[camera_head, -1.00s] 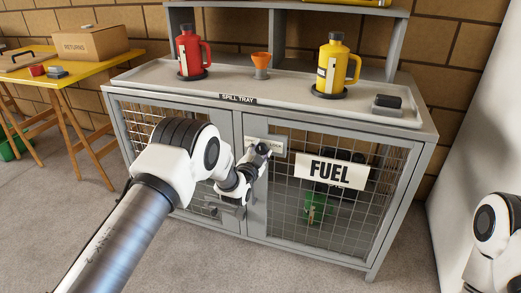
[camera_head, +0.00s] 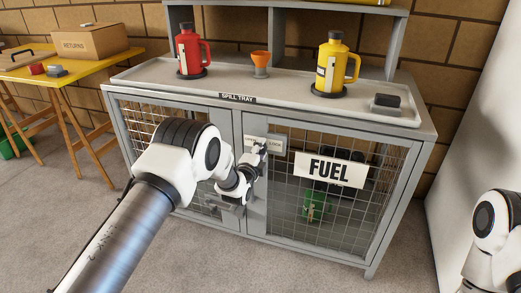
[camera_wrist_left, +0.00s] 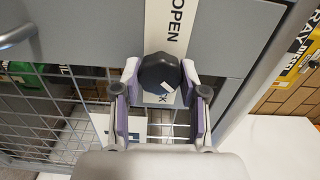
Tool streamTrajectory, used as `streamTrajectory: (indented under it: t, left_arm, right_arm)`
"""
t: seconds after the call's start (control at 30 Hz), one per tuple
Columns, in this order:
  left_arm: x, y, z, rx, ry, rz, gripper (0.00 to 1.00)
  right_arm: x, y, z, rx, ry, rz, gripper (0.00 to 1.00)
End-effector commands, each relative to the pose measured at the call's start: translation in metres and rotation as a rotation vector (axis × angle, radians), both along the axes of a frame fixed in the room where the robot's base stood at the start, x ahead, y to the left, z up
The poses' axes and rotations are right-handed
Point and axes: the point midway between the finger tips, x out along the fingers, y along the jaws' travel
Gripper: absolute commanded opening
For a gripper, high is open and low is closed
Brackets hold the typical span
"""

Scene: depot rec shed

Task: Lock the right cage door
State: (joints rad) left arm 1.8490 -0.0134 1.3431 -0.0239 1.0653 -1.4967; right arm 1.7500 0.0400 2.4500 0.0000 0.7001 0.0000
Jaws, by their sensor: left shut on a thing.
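The right cage door (camera_head: 335,229), with wire mesh and a FUEL sign (camera_head: 331,169), appears closed in its grey frame. A pale plate (camera_head: 276,144) marked OPEN and LOCK sits at its upper left; in the left wrist view the plate (camera_wrist_left: 171,22) shows OPEN above the knob and a partly covered word below. My left gripper (camera_head: 263,147) is shut on the black knob (camera_wrist_left: 160,73), with a finger on each side of it. A small white mark on the knob faces the lower, partly covered word. My right gripper is out of view; only part of my right arm shows.
The spill tray (camera_head: 245,99) on top of the cabinet carries a red jug (camera_head: 187,54), an orange funnel (camera_head: 261,60), a yellow jug (camera_head: 331,70) and a dark-topped block (camera_head: 387,103). A yellow table (camera_head: 97,68) stands left. The floor in front is clear.

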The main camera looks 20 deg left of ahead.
Motion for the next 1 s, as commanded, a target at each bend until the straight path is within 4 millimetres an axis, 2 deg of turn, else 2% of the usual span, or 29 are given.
streamTrajectory:
  t: [0.23,0.67,0.7,0.77,1.0]
  left_arm:
    - [-0.0002,-0.0006,-0.0011,0.065,0.000,-0.001,0.00]
    - [-0.0003,-0.0007,-0.0013,0.076,-0.001,-0.002,0.00]
    - [-0.0003,-0.0007,-0.0013,0.076,-0.001,-0.002,0.49]
    - [-0.0003,-0.0007,-0.0013,0.076,-0.001,-0.002,0.68]
    - [-0.0001,-0.0003,-0.0008,0.075,-0.002,-0.001,0.68]
  right_arm:
    - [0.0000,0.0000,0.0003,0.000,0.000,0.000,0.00]
    - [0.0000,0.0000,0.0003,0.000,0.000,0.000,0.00]
    - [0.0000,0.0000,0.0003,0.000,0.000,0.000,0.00]
    - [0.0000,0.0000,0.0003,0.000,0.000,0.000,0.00]
    - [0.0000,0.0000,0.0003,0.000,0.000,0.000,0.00]
